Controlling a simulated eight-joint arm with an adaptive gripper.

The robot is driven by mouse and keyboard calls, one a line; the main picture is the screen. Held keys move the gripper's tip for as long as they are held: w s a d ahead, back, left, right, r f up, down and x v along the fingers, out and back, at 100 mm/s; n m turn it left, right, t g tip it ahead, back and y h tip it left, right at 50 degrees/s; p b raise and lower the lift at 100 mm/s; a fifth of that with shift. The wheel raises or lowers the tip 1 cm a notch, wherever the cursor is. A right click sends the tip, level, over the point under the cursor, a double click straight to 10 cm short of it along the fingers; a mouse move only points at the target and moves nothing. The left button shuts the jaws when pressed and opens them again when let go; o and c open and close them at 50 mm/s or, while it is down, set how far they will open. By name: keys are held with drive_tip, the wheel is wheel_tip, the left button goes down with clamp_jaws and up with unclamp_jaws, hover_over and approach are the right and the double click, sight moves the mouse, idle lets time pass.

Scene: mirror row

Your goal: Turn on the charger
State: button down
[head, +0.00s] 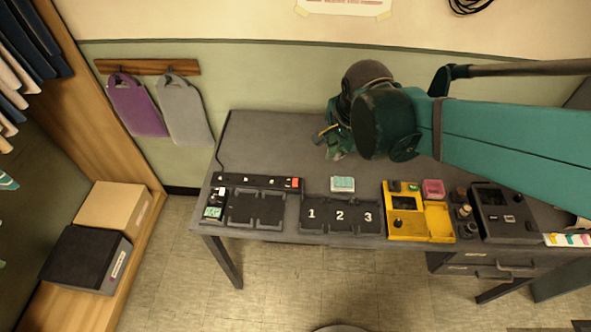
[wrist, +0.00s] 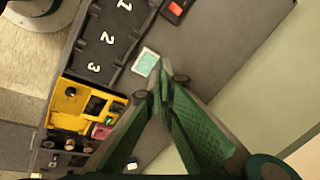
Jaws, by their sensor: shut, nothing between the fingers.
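A black unit with bays (head: 256,208), which looks like the charger, sits at the left of the grey table; a small lit green display (head: 213,212) is at its left end. Behind it lies a black power strip (head: 256,183) with a red switch (head: 295,183) at its right end. The red switch also shows at the top of the wrist view (wrist: 176,9). My gripper (head: 326,136) is shut and empty above the back of the table. Its green fingers (wrist: 161,78) meet in the wrist view, close to a pale teal block in that picture.
The teal block (head: 342,184) lies behind a black tray numbered 1, 2, 3 (head: 340,228). A yellow unit (head: 405,222) and a dark grey device (head: 505,222) stand to the right. A pink block (head: 433,187) is behind the yellow unit. The table's back left is clear.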

sight(296, 180)
drive_tip(key=w+a+f+m+g+p, duration=0.2)
drive_tip(key=a+m+p, duration=0.4)
drive_tip(key=a, duration=0.5)
drive_tip(key=shift+w+a+f+m+h, duration=0.3)
drive_tip(key=shift+w+a+f+m, duration=0.15)
drive_tip(key=shift+f, duration=0.1)
drive_tip(key=shift+f, duration=0.15)
drive_tip(key=shift+w+f+b, duration=0.35)
drive_tip(key=shift+f, duration=1.9)
drive_tip(key=shift+w+f+b, duration=0.3)
drive_tip(key=shift+f+b, duration=0.1)
drive_tip(key=shift+f, duration=1.85)
drive_tip(key=shift+w+f+b, duration=0.35)
drive_tip(key=shift+f, duration=1.9)
drive_tip(key=shift+w+f+g+b, duration=0.25)
drive_tip(key=shift+f+g+b, duration=0.25)
drive_tip(key=shift+f+b, duration=0.05)
drive_tip(key=shift+s+r, duration=0.1)
drive_tip(key=shift+r, duration=0.05)
